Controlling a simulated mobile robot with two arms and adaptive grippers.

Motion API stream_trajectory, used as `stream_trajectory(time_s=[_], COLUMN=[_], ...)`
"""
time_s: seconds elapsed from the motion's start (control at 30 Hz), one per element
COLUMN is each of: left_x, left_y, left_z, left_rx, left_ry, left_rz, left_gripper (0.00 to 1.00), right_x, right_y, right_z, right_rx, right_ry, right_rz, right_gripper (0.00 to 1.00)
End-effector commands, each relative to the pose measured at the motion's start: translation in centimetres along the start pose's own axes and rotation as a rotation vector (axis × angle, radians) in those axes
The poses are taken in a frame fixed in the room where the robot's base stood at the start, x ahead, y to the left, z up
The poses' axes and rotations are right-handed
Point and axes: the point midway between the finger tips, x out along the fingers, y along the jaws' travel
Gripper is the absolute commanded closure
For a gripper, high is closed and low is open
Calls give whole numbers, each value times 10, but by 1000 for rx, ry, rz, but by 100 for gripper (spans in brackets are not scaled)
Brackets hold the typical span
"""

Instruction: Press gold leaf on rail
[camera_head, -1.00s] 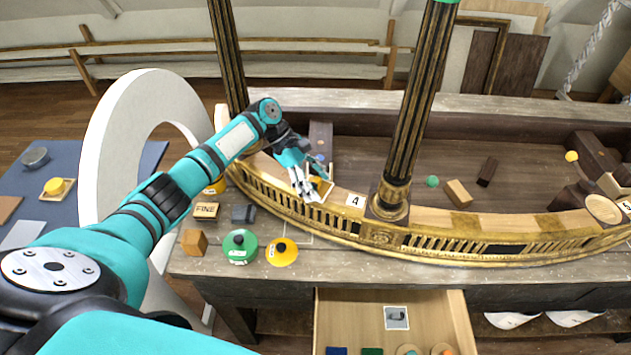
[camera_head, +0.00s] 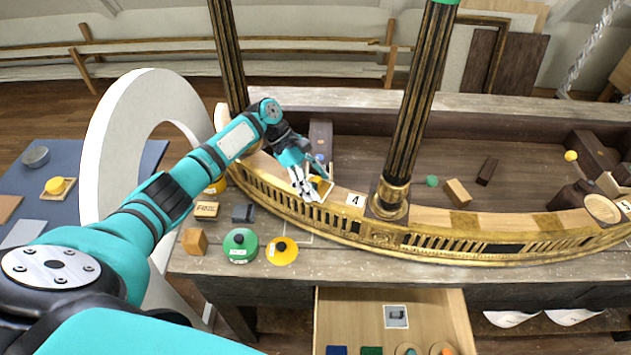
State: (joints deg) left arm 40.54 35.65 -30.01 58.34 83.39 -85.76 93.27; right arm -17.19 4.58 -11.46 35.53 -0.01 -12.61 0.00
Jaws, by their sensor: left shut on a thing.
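The curved gilt rail (camera_head: 380,238) runs along the front of the console, with a pierced band of small openings and darker stretches. My left gripper (camera_head: 306,191) comes in from the left and is at the top edge of the rail, left of the "4" label. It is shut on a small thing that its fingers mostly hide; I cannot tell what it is. A small pale and yellow piece (camera_head: 323,187) shows right beside the fingers. I cannot tell whether the fingers touch the rail. My right gripper is out of view.
Dark gilt columns (camera_head: 408,110) rise from the rail. An open drawer (camera_head: 453,310) juts out below. A white ring (camera_head: 100,150) stands at left.

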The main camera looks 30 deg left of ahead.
Motion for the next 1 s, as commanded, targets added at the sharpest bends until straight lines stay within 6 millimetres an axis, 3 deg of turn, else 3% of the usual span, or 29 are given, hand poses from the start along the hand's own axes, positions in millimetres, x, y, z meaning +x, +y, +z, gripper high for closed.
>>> stream_trajectory(time_s=[1.0], left_x=[1], left_y=[1], left_z=[-1], left_rx=[0], left_ry=[0], left_rz=[3], left_gripper=[61], right_x=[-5], right_y=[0], right_z=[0], right_rx=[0], right_ry=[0], right_rz=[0], right_gripper=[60])
